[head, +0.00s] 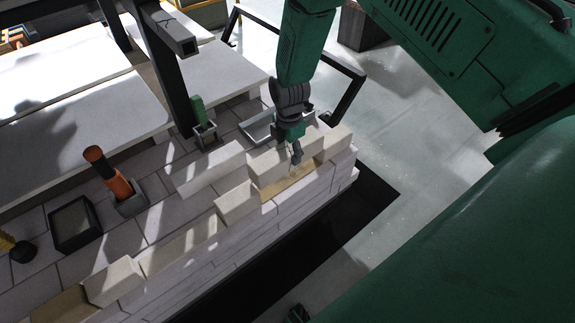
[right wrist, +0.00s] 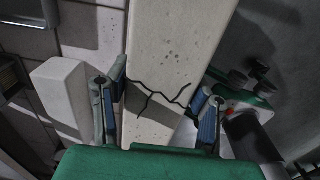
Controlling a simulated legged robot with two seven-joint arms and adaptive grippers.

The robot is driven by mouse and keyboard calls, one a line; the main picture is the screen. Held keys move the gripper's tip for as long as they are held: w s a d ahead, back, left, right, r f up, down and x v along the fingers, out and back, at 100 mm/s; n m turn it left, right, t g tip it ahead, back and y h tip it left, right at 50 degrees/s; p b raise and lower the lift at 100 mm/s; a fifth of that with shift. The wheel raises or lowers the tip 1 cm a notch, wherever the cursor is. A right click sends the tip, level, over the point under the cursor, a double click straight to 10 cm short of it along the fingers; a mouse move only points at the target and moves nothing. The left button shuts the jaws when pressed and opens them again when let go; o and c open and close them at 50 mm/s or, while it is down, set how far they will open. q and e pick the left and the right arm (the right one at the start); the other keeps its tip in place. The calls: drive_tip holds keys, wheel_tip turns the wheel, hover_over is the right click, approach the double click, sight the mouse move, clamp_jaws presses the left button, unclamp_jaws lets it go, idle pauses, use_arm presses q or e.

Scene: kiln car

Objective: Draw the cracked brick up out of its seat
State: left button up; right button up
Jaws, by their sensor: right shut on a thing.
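The cracked brick (right wrist: 172,50) is long and cream, with a dark jagged crack across it in the right wrist view. My right gripper (right wrist: 158,108) is shut on it, one finger at each long side, close to the crack. In the head view my right gripper (head: 296,157) reaches down to this brick (head: 267,164) near the right end of the brick row. A tan bare strip (head: 290,187), seemingly its seat, shows along the brick's near side. The gripper hides part of the brick, and I cannot tell how high it is raised. My left gripper is out of view.
Neighbouring bricks stand at the left (head: 237,203) and right (head: 334,141), with another block (head: 208,169) behind. A metal tray (head: 257,131), a green-handled tool (head: 199,110), an orange-handled tool (head: 110,175) and a black tray (head: 75,224) sit on the deck. A dark gap runs along the car.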

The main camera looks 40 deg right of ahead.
drive_tip(key=shift+r+p, duration=1.35)
drive_tip(key=shift+r, duration=0.5)
drive_tip(key=shift+w, duration=0.1)
